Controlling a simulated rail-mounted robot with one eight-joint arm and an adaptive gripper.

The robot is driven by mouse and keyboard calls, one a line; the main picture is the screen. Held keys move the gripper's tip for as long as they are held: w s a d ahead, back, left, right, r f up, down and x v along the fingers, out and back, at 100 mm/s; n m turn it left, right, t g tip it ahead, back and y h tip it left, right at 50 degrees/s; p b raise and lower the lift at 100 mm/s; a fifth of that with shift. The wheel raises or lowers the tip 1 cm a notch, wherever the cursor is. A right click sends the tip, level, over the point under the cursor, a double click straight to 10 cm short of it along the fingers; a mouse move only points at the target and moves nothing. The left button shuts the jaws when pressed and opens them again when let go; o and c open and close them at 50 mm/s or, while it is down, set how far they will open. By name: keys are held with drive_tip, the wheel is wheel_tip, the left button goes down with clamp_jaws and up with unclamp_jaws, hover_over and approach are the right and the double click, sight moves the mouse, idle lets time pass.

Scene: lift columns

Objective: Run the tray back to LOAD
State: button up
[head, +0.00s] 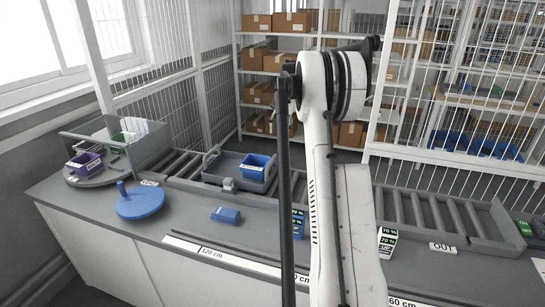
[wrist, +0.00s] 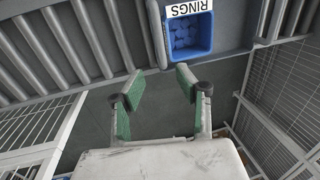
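The grey tray (head: 212,176) sits on the roller conveyor, left of my arm in the head view. It carries a blue bin (head: 256,166), whose front label reads RINGS in the wrist view (wrist: 190,40); small blue pieces lie inside it. A small grey block-like part (head: 229,184) shows at the tray's front side. A small white label (head: 150,183) stands at the conveyor's left end, too small to read for certain. My gripper (wrist: 157,85) is open and empty, its green-padded fingers spread apart near the bin in the wrist view. I cannot make out the gripper in the head view.
A blue disc with a peg (head: 140,203) and a blue block (head: 226,214) are on the counter. A round stand at left holds a purple bin (head: 85,164) and a green bin (head: 122,139). Rollers on the right (head: 430,212) are empty, by an OUT sign (head: 443,248). Mesh panels stand behind.

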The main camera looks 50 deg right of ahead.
sight(272, 159)
drive_tip(key=f, duration=0.4)
drive_tip(key=w+f+p, duration=0.1)
drive_tip(key=f, duration=0.4)
drive_tip(key=w+a+f+p, duration=0.1)
drive_tip(key=f, duration=0.3)
drive_tip(key=shift+w+f, duration=0.2)
drive_tip(key=shift+f, duration=0.05)
drive_tip(key=shift+c, duration=0.5)
clamp_jaws()
